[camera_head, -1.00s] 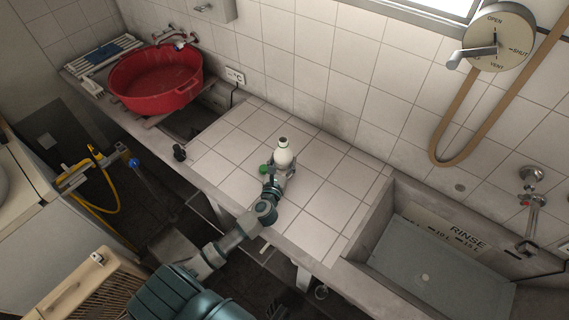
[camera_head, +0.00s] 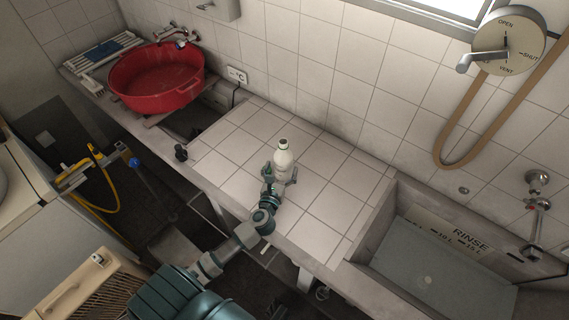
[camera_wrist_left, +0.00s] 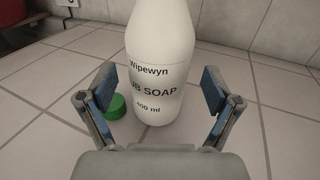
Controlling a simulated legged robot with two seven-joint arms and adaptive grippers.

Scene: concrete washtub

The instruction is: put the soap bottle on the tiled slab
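The white soap bottle (camera_head: 284,157) stands upright on the tiled slab (camera_head: 322,205), near its middle. In the left wrist view the bottle (camera_wrist_left: 160,65) shows its printed label, and its top is cut off. My left gripper (camera_head: 281,176) is at the bottle's near side, low over the tiles. In the wrist view its two fingers (camera_wrist_left: 158,90) are spread on either side of the bottle's front, with a gap on each side. A green cap (camera_wrist_left: 116,106) lies on the tiles by the left finger. My right gripper is not in view.
A red basin (camera_head: 157,82) stands at the far left. A sunken rinse basin (camera_head: 432,262) adjoins the slab on the right. The tiled wall with a socket (camera_head: 236,76) runs behind.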

